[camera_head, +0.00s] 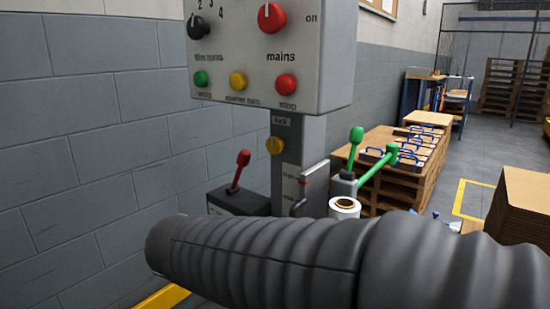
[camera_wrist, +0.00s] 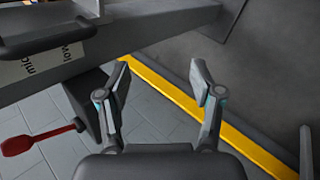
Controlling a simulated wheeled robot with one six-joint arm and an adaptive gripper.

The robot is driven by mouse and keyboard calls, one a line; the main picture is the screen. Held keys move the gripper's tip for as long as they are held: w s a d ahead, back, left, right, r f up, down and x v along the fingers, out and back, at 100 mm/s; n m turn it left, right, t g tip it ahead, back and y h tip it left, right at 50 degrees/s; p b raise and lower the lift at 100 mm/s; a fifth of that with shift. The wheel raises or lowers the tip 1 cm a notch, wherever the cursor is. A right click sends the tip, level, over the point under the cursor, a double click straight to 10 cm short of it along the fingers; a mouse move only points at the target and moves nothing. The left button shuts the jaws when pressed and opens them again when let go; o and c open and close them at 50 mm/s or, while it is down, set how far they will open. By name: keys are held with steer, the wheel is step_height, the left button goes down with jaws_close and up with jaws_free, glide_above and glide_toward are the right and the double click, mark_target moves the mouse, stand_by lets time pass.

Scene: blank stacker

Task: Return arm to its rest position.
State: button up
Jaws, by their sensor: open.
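My gripper (camera_wrist: 160,85) shows in the wrist view with its two fingers apart and nothing between them. Behind the fingers are grey floor tiles and a yellow floor line. In the head view a thick dark ribbed part of my arm crosses the lower part of the picture, and my gripper's fingers cannot be seen there. In the wrist view the red-handled lever (camera_wrist: 40,141) is at the lower left, apart from the left finger. A dark box (camera_wrist: 87,97) is close behind the left finger; I cannot tell whether they touch.
The control panel (camera_head: 265,60) stands above my arm on a grey column (camera_head: 291,160). Near the column are a red lever (camera_head: 238,172), green levers (camera_head: 375,168) and a white roll (camera_head: 344,208). Pallets (camera_head: 400,170) and cardboard (camera_head: 525,200) stand at the right. A block wall (camera_head: 80,130) is at the left.

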steer(key=s+d+m+y+p, duration=0.1)
steer(key=s+d+m+y, duration=0.1)
steer(key=s+d+m, duration=0.4)
steer(key=s+d+f+m+g+y, duration=0.1)
steer(key=s+d+m, duration=0.5)
steer(key=d, duration=0.8)
steer(key=shift+s+f+m+y+p, duration=0.15)
steer(key=shift+f+m+y+p, duration=0.2)
steer(key=shift+m+y, duration=0.25)
stand_by(0.6)
